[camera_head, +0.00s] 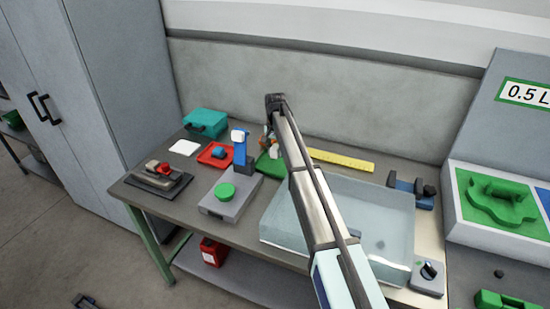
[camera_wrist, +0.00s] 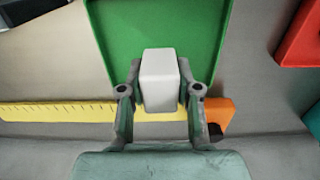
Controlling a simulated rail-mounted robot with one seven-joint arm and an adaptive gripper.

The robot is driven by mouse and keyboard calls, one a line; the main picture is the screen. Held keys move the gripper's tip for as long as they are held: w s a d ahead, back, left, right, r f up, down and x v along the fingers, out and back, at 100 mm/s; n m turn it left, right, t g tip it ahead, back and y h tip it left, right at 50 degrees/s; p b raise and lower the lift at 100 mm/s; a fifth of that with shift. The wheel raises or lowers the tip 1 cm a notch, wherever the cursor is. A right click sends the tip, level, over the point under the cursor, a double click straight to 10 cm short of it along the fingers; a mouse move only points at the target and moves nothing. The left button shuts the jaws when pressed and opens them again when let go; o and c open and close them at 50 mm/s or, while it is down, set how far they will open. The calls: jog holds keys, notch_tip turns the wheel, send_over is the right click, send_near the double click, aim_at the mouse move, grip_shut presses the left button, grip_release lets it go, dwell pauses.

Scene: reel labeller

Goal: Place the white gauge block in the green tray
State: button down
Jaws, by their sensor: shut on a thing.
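The white gauge block (camera_wrist: 160,70) is between the two fingers of my gripper (camera_wrist: 160,90) in the wrist view. My gripper is shut on it from both sides. The green tray (camera_wrist: 112,30) lies behind and below the block, which overlaps the tray's near part in that view. The gap between block and tray floor cannot be judged. In the head view, the green tray (camera_head: 264,168) shows partly behind my arm on the bench. My gripper (camera_head: 268,148) is over or beside it there, mostly hidden, and the block cannot be made out.
A yellow ruler (camera_head: 340,160) lies right of the tray. A red tray (camera_head: 204,156) with a blue item and a blue-posted device (camera_head: 240,150) stand left. A clear bin (camera_head: 385,215) fills the front right. An orange item (camera_wrist: 219,112) is close to my right finger.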

aim_at(275, 165)
jog(key=shift+f+p, duration=0.6)
jog(key=shift+f, duration=1.75)
jog(key=shift+f, duration=0.1)
jog(key=c, duration=0.8)
grip_release()
notch_tip(275, 165, up, 12)
jog(key=b, duration=0.4)
